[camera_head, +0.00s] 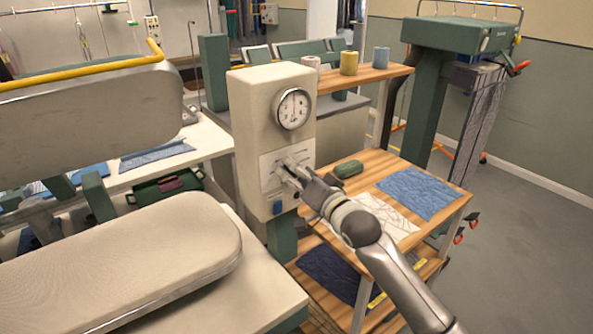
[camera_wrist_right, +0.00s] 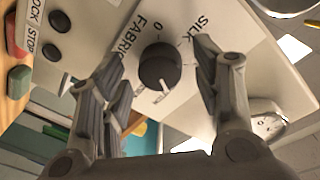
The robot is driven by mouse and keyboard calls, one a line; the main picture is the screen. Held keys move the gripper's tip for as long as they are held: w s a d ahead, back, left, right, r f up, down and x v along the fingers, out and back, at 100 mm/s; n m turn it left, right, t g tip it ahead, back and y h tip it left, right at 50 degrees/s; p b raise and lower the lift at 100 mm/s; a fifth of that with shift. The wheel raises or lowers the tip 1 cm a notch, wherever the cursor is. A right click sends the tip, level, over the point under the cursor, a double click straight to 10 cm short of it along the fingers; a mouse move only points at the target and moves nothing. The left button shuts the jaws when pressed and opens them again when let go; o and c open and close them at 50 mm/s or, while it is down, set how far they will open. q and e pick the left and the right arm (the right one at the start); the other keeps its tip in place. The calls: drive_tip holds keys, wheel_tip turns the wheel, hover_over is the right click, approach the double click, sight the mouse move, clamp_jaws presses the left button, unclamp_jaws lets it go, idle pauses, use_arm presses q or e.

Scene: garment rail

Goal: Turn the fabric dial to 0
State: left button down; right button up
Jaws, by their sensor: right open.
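The fabric dial (camera_wrist_right: 160,68) is a round black knob on a pale panel in the right wrist view. "FABRIC", "0" and "SILK" are printed around it. A white pointer mark shows at its lower edge, on the side away from the "0". My right gripper (camera_head: 285,176) is open in front of the control box (camera_head: 272,110) in the head view, hiding the dial there. In the right wrist view its two fingers (camera_wrist_right: 158,62) stand on either side of the dial, with gaps visible; I cannot tell how far in front of it they are. My left gripper is not in view.
A round gauge (camera_head: 293,108) sits above the panel. Two black round buttons (camera_wrist_right: 59,21) are beside the dial in the wrist view. A padded press (camera_head: 130,260) stands at left. A wooden table (camera_head: 345,245) with folded cloth (camera_head: 417,191) is at right. Open floor lies farther right.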

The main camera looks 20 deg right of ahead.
drive_tip(key=shift+w, duration=0.25)
drive_tip(key=c, duration=1.1)
drive_tip(key=shift+o, duration=0.2)
